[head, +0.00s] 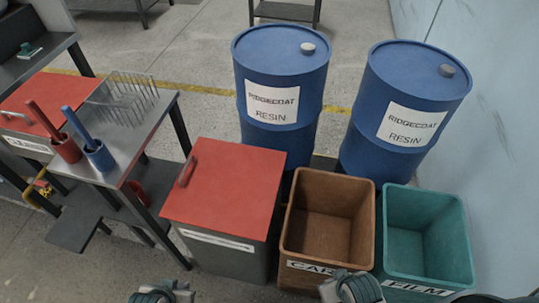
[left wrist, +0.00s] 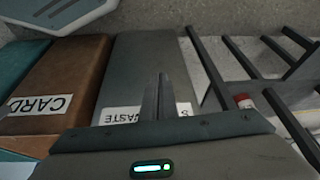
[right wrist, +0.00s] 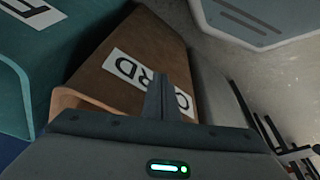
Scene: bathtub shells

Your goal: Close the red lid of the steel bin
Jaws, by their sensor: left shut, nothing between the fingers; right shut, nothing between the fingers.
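The steel bin (head: 217,258) stands in the middle of the head view, with a white label on its front. Its red lid (head: 232,190) lies flat across the top, and I see no gap under it. A red handle (head: 187,170) is at the lid's left side. In the left wrist view the bin's grey front (left wrist: 150,70) is upside down, its label partly hidden by my fingers. My left gripper (left wrist: 163,88) is shut and empty in front of it. My right gripper (right wrist: 161,88) is shut and empty before the brown card bin (right wrist: 130,60).
The brown bin (head: 300,245) and the teal film bin (head: 460,240) stand open to the right. Two blue drums (head: 280,60) are behind. A metal table (head: 125,150) with cups and a wire rack is on the left. Another red top (head: 50,95) lies beyond it.

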